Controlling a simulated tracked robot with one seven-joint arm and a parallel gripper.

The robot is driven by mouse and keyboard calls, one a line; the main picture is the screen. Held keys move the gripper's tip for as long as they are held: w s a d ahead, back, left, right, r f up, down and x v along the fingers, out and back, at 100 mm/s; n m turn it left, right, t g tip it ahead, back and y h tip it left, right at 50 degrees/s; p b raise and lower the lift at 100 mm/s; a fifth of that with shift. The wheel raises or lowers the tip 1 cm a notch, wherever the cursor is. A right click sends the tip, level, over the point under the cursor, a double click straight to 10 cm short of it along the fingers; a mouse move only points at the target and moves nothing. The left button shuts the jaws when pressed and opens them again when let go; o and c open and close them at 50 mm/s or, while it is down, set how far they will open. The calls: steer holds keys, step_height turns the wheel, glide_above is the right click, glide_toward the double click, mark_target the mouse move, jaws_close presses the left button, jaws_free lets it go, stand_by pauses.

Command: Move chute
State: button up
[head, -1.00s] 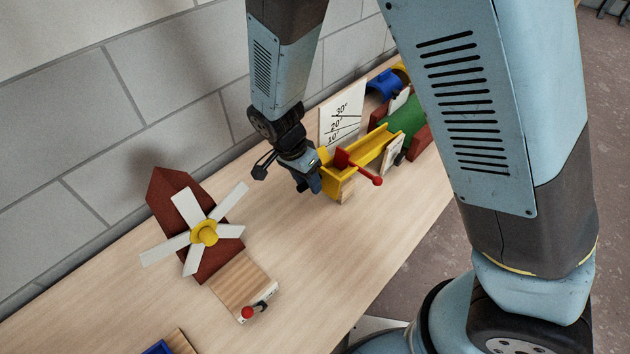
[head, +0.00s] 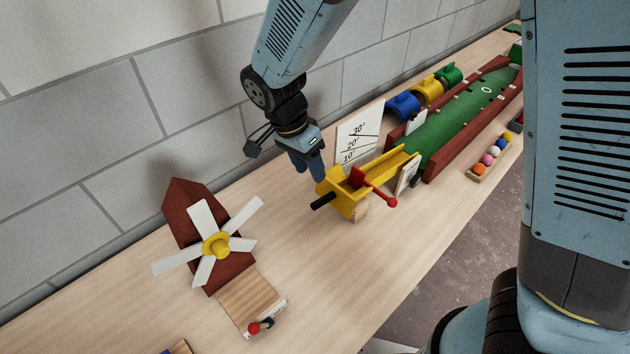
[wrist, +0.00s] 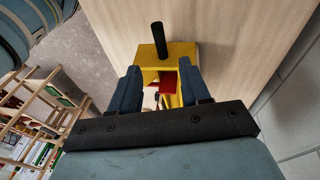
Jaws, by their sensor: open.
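The yellow chute (head: 348,205) stands on the bench with its far end by the green lane. A black handle (head: 322,200) sticks out of its near end, and a red lever with a ball end (head: 392,202) crosses it. The chute also shows in the wrist view (wrist: 180,50), beyond and between the fingers, with the black handle (wrist: 159,38) pointing up in the picture. My gripper (head: 312,170) is open and empty, just above and behind the chute's near end. Its fingers also show in the wrist view (wrist: 160,90). Whether they touch the chute is unclear.
A white angle board (head: 350,125) marked 10°, 20° and 30° stands behind the chute. The green lane (head: 455,130) has red rails. A ball tray (head: 487,163) lies right of it. A red windmill (head: 190,215) stands at left. The bench between windmill and chute is clear.

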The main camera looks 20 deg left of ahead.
steer(key=shift+v, duration=1.45)
steer(key=shift+d, duration=0.1)
steer(key=w+d+r+n+y, duration=0.1)
steer(key=w+d+r+y, duration=0.15)
steer(key=d+r, duration=0.55)
steer(key=w+d+r+n+y, duration=0.1)
steer(key=w+d+r, duration=0.35)
steer(key=d, duration=0.65)
steer(key=s+d+r+n+t, duration=0.2)
steer(key=s+d+r, duration=0.2)
steer(key=d, duration=0.5)
steer(key=s+d+r+n+t, duration=0.1)
steer(key=s+d+r+t, duration=0.2)
steer(key=s+d, duration=0.3)
steer(key=d+r, duration=0.1)
steer(key=d, duration=0.3)
steer(key=shift+s+d+r+n, duration=0.2)
steer(key=shift+s+d+n, duration=0.05)
steer(key=shift+n, duration=0.15)
steer(key=shift+h, duration=0.25)
steer(key=shift+c, duration=0.3)
